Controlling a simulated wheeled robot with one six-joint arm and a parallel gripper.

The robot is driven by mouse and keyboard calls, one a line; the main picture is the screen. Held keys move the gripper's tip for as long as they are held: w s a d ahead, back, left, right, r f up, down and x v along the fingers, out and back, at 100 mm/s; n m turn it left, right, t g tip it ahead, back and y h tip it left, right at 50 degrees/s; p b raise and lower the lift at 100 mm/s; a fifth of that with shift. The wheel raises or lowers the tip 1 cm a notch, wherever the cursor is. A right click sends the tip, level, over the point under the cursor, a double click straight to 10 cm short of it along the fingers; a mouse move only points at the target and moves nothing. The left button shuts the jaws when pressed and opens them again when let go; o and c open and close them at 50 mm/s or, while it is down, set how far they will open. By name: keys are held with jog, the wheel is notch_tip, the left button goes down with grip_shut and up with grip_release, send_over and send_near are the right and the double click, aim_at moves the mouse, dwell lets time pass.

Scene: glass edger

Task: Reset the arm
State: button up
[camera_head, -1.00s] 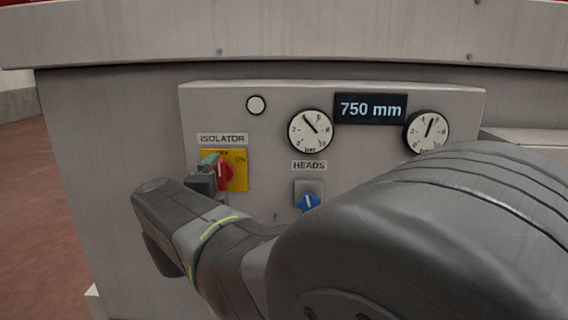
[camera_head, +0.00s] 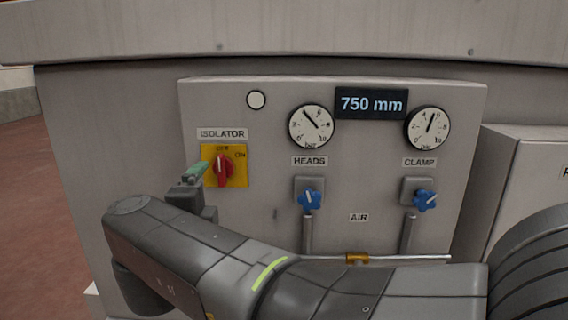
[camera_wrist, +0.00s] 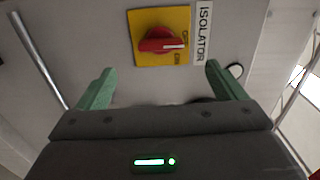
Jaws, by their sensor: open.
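My gripper (camera_head: 196,174) is at the left of the control panel, just left of and in front of the isolator switch. In the wrist view my gripper (camera_wrist: 154,88) has its two green fingers wide apart with nothing between them. The isolator, a red knob (camera_head: 222,168) on a yellow plate (camera_head: 239,180), shows beyond the fingers in the wrist view, where the red knob (camera_wrist: 162,40) is apart from them. In the head view the knob stands near upright, close to the OFF mark. My arm crosses the lower part of the head view.
The panel (camera_head: 275,95) also carries a blue HEADS valve (camera_head: 310,200), a blue CLAMP valve (camera_head: 425,201), two gauges, and a display (camera_head: 371,103) reading 750 mm. A thin pipe with a brass fitting (camera_head: 357,258) runs below. A grey box (camera_head: 525,165) stands at right. Open floor lies left.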

aim_at(219, 172)
jog(key=w, duration=0.8)
jog(key=w+p, duration=0.1)
jog(key=w, duration=0.3)
jog(key=shift+d+f, duration=0.1)
jog(key=shift+d, duration=0.2)
jog(key=shift+a+f+m+b, duration=0.1)
jog(key=shift+f+m+b, duration=0.05)
jog(key=shift+m+b, duration=0.55)
jog(key=shift+s+m+b, duration=0.15)
jog(key=shift+m+b, duration=0.6)
jog(key=shift+m, duration=0.45)
jog(key=shift+m+b, duration=0.85)
jog(key=shift+m, duration=0.35)
jog(key=m+b, duration=0.2)
jog(key=m, duration=0.1)
jog(key=m+b, duration=0.1)
jog(key=shift+r+m+b, duration=0.25)
jog(key=shift+m+b, duration=0.05)
jog(key=shift+r+m+b, duration=0.2)
jog(key=shift+m+b, duration=0.15)
jog(key=shift+m, duration=0.25)
